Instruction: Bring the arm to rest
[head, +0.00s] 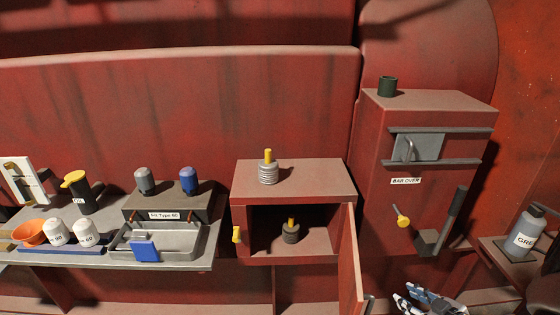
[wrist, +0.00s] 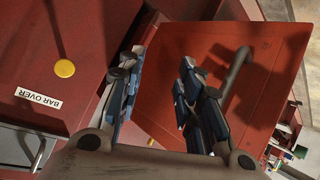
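My gripper (head: 430,302) shows at the bottom right of the head view, in front of the red machinery and right of the open cabinet door (head: 350,265). In the wrist view its two blue-and-grey fingers (wrist: 160,58) stand apart with nothing between them. Beyond them is a red panel with a grey bar handle (wrist: 236,66), which appears to be that door. The handle looks apart from the fingers, though the exact gap is hard to judge. Most of my arm is out of view.
The open cabinet (head: 292,188) holds a grey part with a yellow top (head: 291,233); a similar one (head: 268,172) stands on its roof. The "BAR OVER" box (head: 440,150) carries a dark lever (head: 453,215). A grease canister (head: 524,234) stands right. A cluttered bench (head: 190,262) is left.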

